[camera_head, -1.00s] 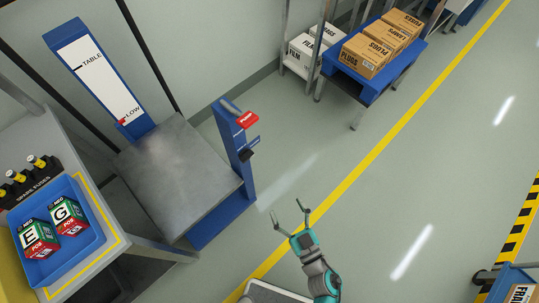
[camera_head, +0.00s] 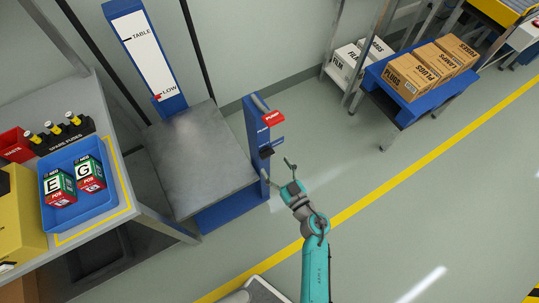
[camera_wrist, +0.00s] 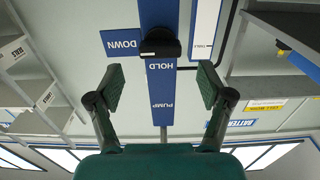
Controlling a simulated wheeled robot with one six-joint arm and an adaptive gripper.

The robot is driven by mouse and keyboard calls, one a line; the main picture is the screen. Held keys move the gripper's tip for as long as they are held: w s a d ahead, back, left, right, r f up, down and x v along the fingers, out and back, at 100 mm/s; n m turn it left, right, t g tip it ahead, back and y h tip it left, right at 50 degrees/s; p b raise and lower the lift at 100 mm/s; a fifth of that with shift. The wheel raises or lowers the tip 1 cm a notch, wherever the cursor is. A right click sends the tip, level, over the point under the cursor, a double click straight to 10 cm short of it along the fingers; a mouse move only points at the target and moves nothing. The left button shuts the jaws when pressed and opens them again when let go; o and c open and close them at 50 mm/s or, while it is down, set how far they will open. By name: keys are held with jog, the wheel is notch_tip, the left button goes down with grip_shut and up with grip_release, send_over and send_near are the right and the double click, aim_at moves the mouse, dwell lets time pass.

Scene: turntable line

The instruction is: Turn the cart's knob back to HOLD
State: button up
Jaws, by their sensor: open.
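The blue cart post (camera_head: 254,128) stands at the right corner of the cart's grey platform (camera_head: 195,165). Its dark knob (camera_head: 271,151) shows below a red plate (camera_head: 271,118). In the wrist view the black knob (camera_wrist: 160,43) is ahead, between and beyond my fingertips, with HOLD and PUMP lettering on the post and a blue DOWN plate (camera_wrist: 122,43) on its left.
A scale board (camera_head: 144,55) behind the platform has its red marker at LOW. A table on the left carries a blue tray (camera_head: 75,215) with two boxes and a fuse rack (camera_head: 60,135). A blue cart (camera_head: 408,105) with cartons stands at upper right. Floor right of my arm is clear.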

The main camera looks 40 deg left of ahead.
aim_at(269, 156)
jog(key=shift+x, duration=2.55)
jog(key=c, duration=1.2)
